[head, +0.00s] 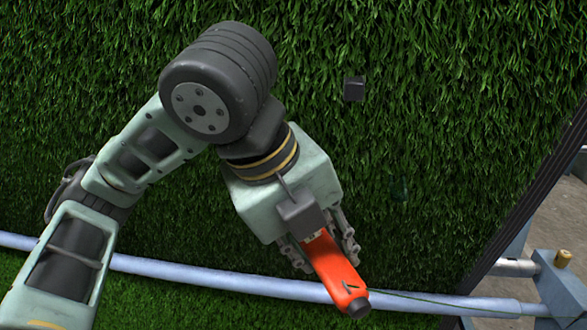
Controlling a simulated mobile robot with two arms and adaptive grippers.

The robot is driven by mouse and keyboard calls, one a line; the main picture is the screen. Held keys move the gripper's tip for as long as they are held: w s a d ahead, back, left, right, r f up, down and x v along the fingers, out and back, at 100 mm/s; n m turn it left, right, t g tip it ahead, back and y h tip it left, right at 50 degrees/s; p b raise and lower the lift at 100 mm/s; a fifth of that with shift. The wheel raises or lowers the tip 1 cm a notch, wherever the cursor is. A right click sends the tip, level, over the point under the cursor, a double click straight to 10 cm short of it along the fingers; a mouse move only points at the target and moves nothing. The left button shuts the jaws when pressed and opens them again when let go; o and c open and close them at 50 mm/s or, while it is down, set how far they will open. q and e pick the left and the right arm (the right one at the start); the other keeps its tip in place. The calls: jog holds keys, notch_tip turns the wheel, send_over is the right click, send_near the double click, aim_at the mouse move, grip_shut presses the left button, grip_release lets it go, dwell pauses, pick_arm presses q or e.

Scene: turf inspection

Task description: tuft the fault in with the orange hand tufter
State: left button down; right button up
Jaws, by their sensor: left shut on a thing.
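The orange hand tufter (336,272) is held in my left gripper (322,248), whose fingers close on both sides of its body. The tufter slants down and right, its dark end over the pale pipe in the picture. A thin green strand shows to the right of that end. My right gripper is out of view.
A pale blue pipe (210,277) runs across the bottom of the turf. At right are the turf's dark edge (530,190), a blue bracket (563,285) and grey floor.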

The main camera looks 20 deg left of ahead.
pick_arm(q)
jog(key=s+r+m+g+h+p, duration=0.1)
jog(key=s+r+m+h, duration=0.1)
jog(key=s+r+m, duration=0.3)
jog(key=s+r+m+g+h, duration=0.1)
jog(key=s+r+m+h, duration=0.2)
jog(key=r, duration=0.5)
jog(key=w+a+r+m+p, duration=0.1)
jog(key=w+r, duration=0.1)
jog(key=w, duration=0.4)
jog(key=shift+w+a+g+y+p, duration=0.2)
jog(key=shift+g+y+p, duration=0.1)
jog(key=shift+y+p, duration=0.1)
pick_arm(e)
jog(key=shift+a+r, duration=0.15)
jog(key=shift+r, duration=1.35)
pick_arm(q)
jog(key=shift+s, duration=0.1)
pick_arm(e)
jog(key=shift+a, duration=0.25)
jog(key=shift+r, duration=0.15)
pick_arm(q)
jog(key=shift+w+r+p, duration=0.15)
jog(key=shift+w+p, duration=0.05)
jog(key=shift+p, duration=0.2)
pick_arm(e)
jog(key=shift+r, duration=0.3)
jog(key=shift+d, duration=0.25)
